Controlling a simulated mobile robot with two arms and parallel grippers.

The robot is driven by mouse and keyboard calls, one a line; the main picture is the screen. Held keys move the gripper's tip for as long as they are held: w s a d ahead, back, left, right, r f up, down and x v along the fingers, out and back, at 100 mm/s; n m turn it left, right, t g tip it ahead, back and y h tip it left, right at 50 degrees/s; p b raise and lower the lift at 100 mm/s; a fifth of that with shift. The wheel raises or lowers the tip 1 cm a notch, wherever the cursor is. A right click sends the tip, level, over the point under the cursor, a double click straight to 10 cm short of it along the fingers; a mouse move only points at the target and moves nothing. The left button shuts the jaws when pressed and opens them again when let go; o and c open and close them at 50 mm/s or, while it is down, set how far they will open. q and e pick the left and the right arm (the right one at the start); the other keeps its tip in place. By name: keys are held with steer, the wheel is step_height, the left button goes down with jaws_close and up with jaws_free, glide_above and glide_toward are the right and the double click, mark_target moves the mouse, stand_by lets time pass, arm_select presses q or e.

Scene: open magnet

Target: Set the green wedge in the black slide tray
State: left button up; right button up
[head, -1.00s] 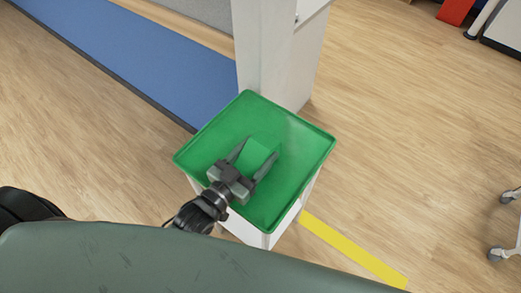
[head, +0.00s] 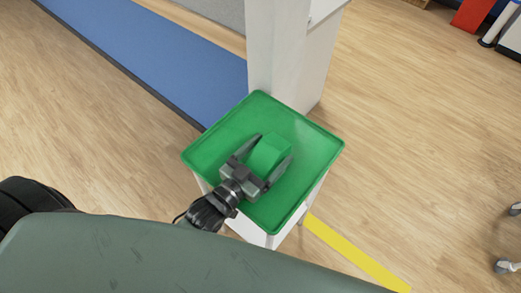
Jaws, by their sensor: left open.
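The green wedge (head: 267,155) lies on a green tray top of a small white stand. My left gripper (head: 272,151) is open, with one finger on each side of the wedge. I cannot tell whether the fingers touch it. The black slide tray is not in view. My right gripper is not in view.
The green tray top (head: 310,150) has a raised rim and is otherwise bare. A white post (head: 273,50) stands right behind it. A blue mat (head: 150,55) lies at the back left. A yellow floor strip (head: 355,254) runs at the right. Wooden floor is open on the right.

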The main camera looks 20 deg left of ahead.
arm_select(q)
steer(key=b+v, duration=0.1)
steer(key=v, duration=0.9)
steer(key=shift+s+a, duration=0.1)
steer(key=shift+s, duration=0.2)
steer(key=shift+o, duration=0.5)
steer(key=shift+s+a, duration=0.25)
steer(key=shift+s, duration=0.3)
steer(key=shift+w+r+b, duration=0.2)
steer(key=shift+r+b, duration=0.2)
steer(key=shift+r, duration=0.05)
steer(key=shift+w+d+r+b, duration=0.3)
steer(key=shift+w+r+b, duration=0.15)
steer(key=shift+w, duration=0.15)
steer(key=shift+w+d+b, duration=0.3)
steer(key=shift+w+d, duration=0.1)
steer(key=shift+d, duration=0.15)
steer(key=shift+w+d+r, duration=0.1)
steer(key=shift+w+d, duration=0.05)
steer(key=shift+w, duration=0.35)
steer(key=x, duration=0.2)
steer(key=p+x, duration=0.1)
steer(key=x, duration=0.3)
steer(key=shift+w+a+f, duration=0.25)
steer(key=shift+a+f, duration=0.05)
steer(key=shift+w+d, duration=0.15)
steer(key=shift+w, duration=0.1)
steer(key=c, duration=1.6)
steer(key=shift+o, duration=0.2)
